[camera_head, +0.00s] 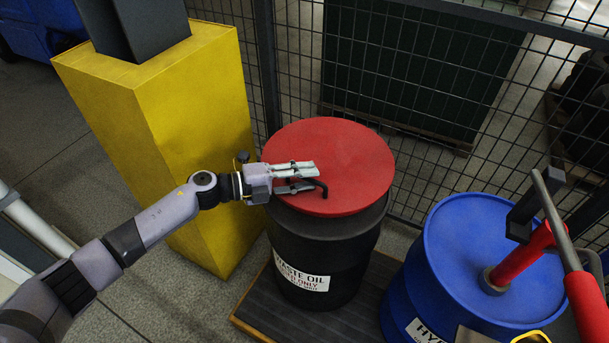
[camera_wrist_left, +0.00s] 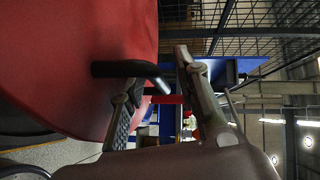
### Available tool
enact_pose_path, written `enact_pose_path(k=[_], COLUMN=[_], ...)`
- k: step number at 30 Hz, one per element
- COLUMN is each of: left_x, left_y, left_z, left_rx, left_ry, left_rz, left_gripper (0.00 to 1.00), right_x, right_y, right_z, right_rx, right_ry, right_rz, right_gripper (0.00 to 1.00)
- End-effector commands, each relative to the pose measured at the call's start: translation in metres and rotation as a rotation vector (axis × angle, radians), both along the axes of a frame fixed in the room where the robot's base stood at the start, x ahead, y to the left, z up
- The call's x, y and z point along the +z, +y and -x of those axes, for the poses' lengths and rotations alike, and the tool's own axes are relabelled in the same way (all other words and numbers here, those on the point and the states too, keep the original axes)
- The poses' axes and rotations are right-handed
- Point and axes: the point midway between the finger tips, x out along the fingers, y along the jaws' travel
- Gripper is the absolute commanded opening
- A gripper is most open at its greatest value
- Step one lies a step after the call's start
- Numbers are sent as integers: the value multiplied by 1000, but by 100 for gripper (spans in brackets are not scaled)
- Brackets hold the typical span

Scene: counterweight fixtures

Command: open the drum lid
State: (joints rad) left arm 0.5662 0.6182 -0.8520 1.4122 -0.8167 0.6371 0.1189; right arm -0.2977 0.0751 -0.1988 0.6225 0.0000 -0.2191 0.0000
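The round red drum lid (camera_head: 335,140) covers the top of a black drum (camera_head: 325,262) labelled waste oil. A bent black handle (camera_head: 322,186) sits at the lid's near side. My left gripper (camera_head: 307,178) reaches in low over the lid from the left, its two fingers apart. In the left wrist view, the red lid (camera_wrist_left: 75,55) fills the left side. The black handle (camera_wrist_left: 120,69) there juts toward the space between the open fingers (camera_wrist_left: 157,68). I cannot tell whether a finger touches it.
A yellow square post guard (camera_head: 165,115) stands close behind my left arm. A blue drum (camera_head: 450,260) with a red pump (camera_head: 525,252) stands to the right. A wire mesh fence (camera_head: 410,70) runs behind the drums. The black drum stands on a dark platform (camera_head: 365,318).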

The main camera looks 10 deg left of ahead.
Motion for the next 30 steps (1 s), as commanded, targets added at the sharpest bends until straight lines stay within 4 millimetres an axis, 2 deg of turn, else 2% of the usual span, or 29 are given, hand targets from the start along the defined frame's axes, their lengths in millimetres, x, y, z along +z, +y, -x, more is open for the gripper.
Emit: enact_pose_path(k=[9,22,30], left_x=[0,-1,-1], left_y=[-2,-2,-2], left_z=[-1,-1,-1], left_rx=[0,0,0], left_ry=[0,1,0], left_rz=[0,0,-1], left_gripper=[29,0,0], right_x=[0,0,0], right_y=[1,-5,-6], right_z=[3,4,4], right_rx=[1,4,3], right_ry=[4,7,8], right_rz=[-1,7,7], right_gripper=[40,40,40])
